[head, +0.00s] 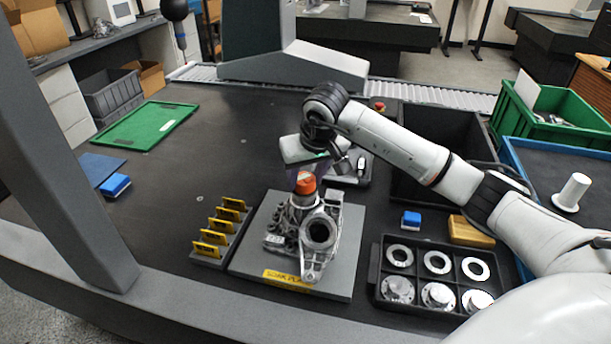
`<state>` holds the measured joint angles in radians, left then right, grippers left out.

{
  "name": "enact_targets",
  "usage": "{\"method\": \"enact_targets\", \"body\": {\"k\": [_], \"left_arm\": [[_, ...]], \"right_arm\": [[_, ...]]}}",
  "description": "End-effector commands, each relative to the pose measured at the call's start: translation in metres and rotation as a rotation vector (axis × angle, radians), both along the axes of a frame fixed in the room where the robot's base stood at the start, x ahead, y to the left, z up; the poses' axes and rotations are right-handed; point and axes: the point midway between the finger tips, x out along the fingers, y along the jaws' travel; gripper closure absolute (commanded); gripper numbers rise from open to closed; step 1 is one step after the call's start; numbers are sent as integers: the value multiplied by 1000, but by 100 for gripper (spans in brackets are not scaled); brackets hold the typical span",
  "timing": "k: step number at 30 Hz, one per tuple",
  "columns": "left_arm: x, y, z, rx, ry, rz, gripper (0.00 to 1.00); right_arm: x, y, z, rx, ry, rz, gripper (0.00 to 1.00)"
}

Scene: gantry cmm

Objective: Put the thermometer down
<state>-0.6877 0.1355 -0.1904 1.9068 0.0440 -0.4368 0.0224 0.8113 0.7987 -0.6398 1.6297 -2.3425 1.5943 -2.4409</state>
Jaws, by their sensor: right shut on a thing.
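The thermometer appears to be the upright piece with an orange top (306,183) in the middle of the head view. My right gripper (304,172) comes down over it from above and is shut on it. The piece is at the top of a grey metal casting (318,234), which stands on a grey plate (262,268) with a yellow label. The thermometer's lower end is hidden against the casting, so I cannot tell whether it touches it. My left gripper is not in view.
A rack with several yellow tags (219,234) stands left of the plate. A black tray (378,287) of metal rings and discs, a blue block (411,220) and a wooden block (470,231) lie to the right. The dark table between is clear.

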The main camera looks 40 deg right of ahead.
Motion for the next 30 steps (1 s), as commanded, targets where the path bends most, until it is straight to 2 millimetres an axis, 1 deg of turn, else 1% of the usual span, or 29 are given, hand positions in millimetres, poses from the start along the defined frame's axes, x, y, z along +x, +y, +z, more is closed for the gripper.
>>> {"method": "enact_targets", "body": {"k": [6,10,11,13,14,23,24,26,29,30], "left_arm": [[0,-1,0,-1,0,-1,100],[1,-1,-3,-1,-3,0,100],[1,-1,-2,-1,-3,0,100],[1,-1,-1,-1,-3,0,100],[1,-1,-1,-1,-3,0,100],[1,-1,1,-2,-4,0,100],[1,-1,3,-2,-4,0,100],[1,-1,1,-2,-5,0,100],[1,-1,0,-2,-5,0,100],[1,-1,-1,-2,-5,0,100]], "right_arm": [[0,0,0,0,-1,0,82],[0,0,-4,-2,-1,1,82],[0,0,-3,-2,-1,1,54],[0,0,-3,-1,0,0,42],[0,0,-3,-1,0,0,40],[0,0,-1,0,0,0,40],[0,0,2,0,0,0,40],[-1,0,6,-1,-3,0,40],[-7,1,21,-2,-5,1,40],[-10,2,29,-4,-6,0,40]]}}
